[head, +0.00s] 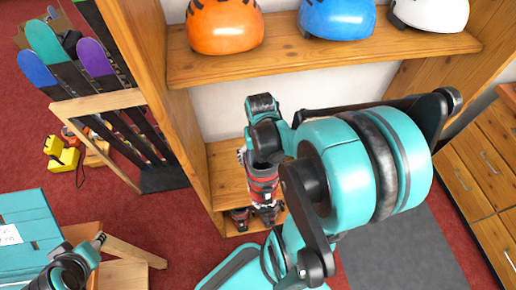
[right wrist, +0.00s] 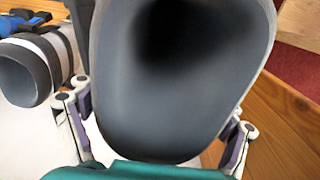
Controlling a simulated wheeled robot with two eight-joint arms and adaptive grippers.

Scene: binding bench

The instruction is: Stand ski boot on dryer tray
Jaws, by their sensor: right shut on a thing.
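A ski boot in red, black and white (head: 263,186) stands upright in the low part of the wooden shelf unit in the head view. My right gripper (right wrist: 157,135) is shut on its upper cuff, one finger on each side. In the right wrist view the boot's dark grey open top (right wrist: 160,85) fills the middle. My right arm hides part of the shelf around it. My left gripper (head: 80,262) is at the lower left, away from the boot; its fingers are unclear. I cannot make out a dryer tray.
Orange (head: 224,24), blue (head: 338,17) and white helmets (head: 430,12) sit on the shelf above. A second boot (head: 240,217) is low beside the held one. A ski rack (head: 105,102) stands left, a teal slatted thing (head: 28,222) lower left, and drawers (head: 480,180) right.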

